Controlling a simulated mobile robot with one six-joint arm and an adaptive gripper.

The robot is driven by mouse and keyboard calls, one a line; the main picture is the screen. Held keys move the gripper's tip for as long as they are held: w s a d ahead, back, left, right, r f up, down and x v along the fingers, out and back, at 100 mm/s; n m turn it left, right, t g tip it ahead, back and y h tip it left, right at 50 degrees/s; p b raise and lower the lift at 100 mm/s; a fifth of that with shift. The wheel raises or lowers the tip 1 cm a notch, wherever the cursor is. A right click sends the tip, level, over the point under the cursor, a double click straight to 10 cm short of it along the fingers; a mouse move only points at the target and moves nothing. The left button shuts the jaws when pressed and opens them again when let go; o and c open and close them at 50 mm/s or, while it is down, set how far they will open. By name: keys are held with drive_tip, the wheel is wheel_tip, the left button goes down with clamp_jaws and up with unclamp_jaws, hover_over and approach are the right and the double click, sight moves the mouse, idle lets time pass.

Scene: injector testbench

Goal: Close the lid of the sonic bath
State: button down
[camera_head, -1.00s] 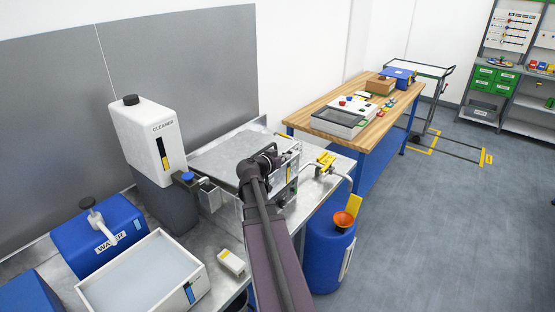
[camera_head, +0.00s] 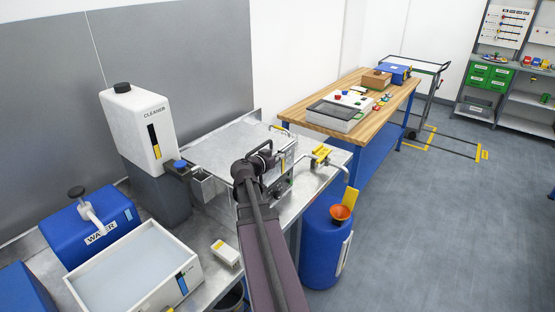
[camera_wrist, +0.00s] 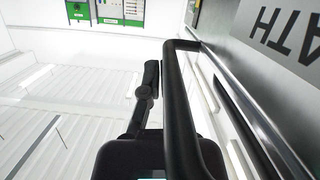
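The sonic bath (camera_head: 287,163) is a metal box on the steel bench, partly hidden behind my arm. Its flat grey lid (camera_head: 225,145) looks about level in the head view; I cannot tell whether a gap is left under it. In the wrist view a grey surface with the letters "ATH" (camera_wrist: 285,35) fills the right side, beside a metal rail. My gripper (camera_head: 264,157) is at the front edge of the lid. In the wrist view a thick black bar runs close beside a dark finger; whether the finger grips it is unclear.
A white cleaner bottle (camera_head: 140,130) stands behind left of the bath. A blue drum (camera_head: 322,255) with an orange funnel stands right.

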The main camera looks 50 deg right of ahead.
drive_tip(key=shift+s+f, duration=0.15)
drive_tip(key=shift+f, duration=0.05)
drive_tip(key=shift+a, duration=0.15)
drive_tip(key=p+v, duration=0.2)
drive_tip(key=v, duration=0.7)
drive_tip(key=shift+s+a+r+p, duration=0.3)
drive_tip(key=shift+r, duration=0.1)
idle(0.3)
